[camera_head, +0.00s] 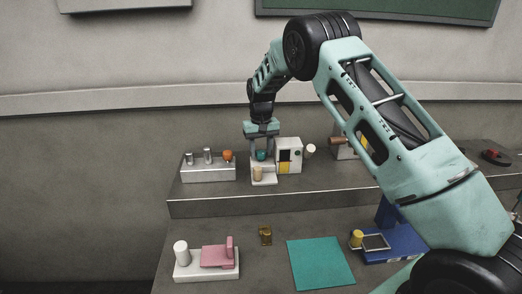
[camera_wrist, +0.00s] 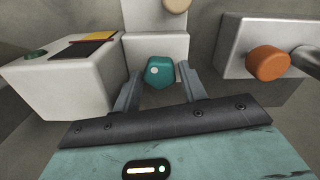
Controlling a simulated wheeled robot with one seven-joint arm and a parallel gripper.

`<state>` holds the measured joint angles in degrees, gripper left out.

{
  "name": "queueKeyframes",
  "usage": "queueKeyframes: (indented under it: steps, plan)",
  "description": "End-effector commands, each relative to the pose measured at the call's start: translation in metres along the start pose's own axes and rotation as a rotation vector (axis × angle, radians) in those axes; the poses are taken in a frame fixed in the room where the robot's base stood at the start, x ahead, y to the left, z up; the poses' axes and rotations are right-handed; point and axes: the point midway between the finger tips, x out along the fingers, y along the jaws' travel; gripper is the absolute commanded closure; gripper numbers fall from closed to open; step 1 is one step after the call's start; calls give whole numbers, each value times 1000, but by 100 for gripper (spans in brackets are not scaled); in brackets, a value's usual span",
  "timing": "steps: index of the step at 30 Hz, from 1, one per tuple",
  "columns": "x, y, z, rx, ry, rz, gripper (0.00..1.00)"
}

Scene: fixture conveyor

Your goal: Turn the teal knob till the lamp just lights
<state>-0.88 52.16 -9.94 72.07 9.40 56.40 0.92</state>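The teal knob (camera_head: 261,155) is on a small white fixture (camera_head: 264,180) on the raised shelf. In the wrist view the teal knob (camera_wrist: 158,72), with a pale dot on its face, sits between the fingertips of my gripper (camera_wrist: 161,69). The fingers are open, one on each side, with a narrow gap showing at both. In the head view my gripper (camera_head: 262,152) points down at the knob. A white box (camera_head: 284,143) stands beside it. A dark green disc (camera_wrist: 36,54) on this box, possibly the lamp, looks unlit.
A grey block (camera_head: 208,174) with metal pegs and an orange knob (camera_wrist: 267,63) stands close on the other side. A tan knob (camera_head: 258,173) is just in front. The lower shelf holds a pink part (camera_head: 215,256), a brass piece (camera_head: 265,235), a teal mat (camera_head: 320,264) and a blue fixture (camera_head: 402,242).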

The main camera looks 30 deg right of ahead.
Motion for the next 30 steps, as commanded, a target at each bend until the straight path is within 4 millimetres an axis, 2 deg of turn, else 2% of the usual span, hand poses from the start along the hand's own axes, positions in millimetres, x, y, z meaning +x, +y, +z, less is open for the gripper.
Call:
queueKeyframes:
  steps: [4, 8, 24, 30]
  plan:
    - [-2, 0, 0, 0, 0, 0, 58]
    - [-16, 0, 0, 0, 2, -1, 58]
    - [-136, 0, -1, 0, 4, -1, 58]
    - [-165, 0, -1, 0, 2, -1, 58]
